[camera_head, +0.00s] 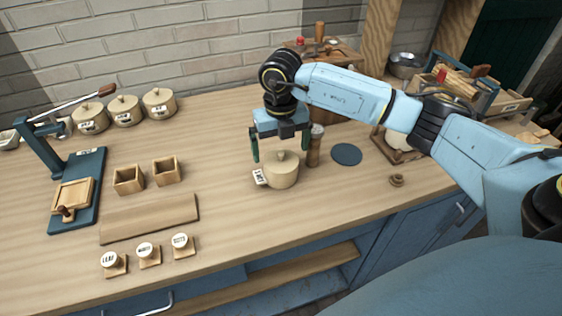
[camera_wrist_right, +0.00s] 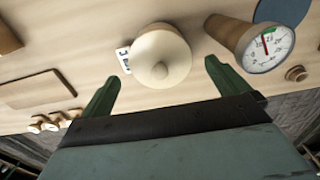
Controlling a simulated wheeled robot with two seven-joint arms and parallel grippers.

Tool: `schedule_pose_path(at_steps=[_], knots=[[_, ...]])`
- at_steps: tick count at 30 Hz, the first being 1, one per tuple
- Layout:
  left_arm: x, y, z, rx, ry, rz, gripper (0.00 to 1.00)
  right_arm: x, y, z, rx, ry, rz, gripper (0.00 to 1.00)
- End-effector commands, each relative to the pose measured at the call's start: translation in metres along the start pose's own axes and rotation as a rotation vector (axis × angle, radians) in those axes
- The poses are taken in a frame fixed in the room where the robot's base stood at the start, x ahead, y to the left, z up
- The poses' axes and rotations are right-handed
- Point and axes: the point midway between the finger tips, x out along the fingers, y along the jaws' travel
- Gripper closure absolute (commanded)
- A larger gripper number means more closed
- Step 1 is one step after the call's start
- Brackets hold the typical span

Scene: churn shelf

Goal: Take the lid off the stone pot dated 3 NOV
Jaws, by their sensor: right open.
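A cream stone pot (camera_head: 281,176) with a knobbed lid (camera_head: 281,160) stands on the wooden worktop (camera_head: 225,215). A white tag (camera_head: 260,177) is at its left side; its date is too small to read surely. My right gripper (camera_head: 280,148) is open and empty above this pot, with its fingers on either side of the lid knob. In the right wrist view the lid (camera_wrist_right: 160,58) shows between and beyond the open fingers (camera_wrist_right: 160,78), apart from them. Three similar lidded pots with tags (camera_head: 123,110) stand at the back left, their dates unclear. My left gripper is not in view.
A wooden cylinder with a dial (camera_head: 315,146), its face clear in the wrist view (camera_wrist_right: 267,47), stands close right of the pot. A blue disc (camera_head: 347,154) and small wooden knob (camera_head: 397,181) lie farther right. Wooden boxes (camera_head: 128,180), a board (camera_head: 150,217) and stamps (camera_head: 149,255) are left.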

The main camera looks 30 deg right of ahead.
Motion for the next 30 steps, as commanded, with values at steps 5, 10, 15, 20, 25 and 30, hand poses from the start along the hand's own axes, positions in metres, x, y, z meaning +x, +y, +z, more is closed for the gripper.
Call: schedule_pose_path(at_steps=[5, 10, 15, 20, 25, 30], knots=[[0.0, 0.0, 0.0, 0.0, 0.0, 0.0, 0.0, 0.028, 0.0, 0.0, -0.001, 0.003, 0.0, 0.0], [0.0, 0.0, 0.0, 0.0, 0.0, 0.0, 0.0, 0.038, 0.0, 0.0, -0.001, 0.002, 0.001, 0.0], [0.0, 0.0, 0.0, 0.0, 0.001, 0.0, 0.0, 0.038, 0.0, 0.0, -0.001, 0.001, 0.001, 0.0], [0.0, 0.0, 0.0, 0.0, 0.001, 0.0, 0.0, 0.038, 0.0, 0.0, -0.001, 0.001, 0.001, 0.2], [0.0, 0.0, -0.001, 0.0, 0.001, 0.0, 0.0, 0.038, 0.0, 0.0, -0.001, 0.001, 0.001, 0.42], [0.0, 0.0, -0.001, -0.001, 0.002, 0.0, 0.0, 0.038, 0.0, 0.0, 0.0, 0.0, 0.001, 0.43]])
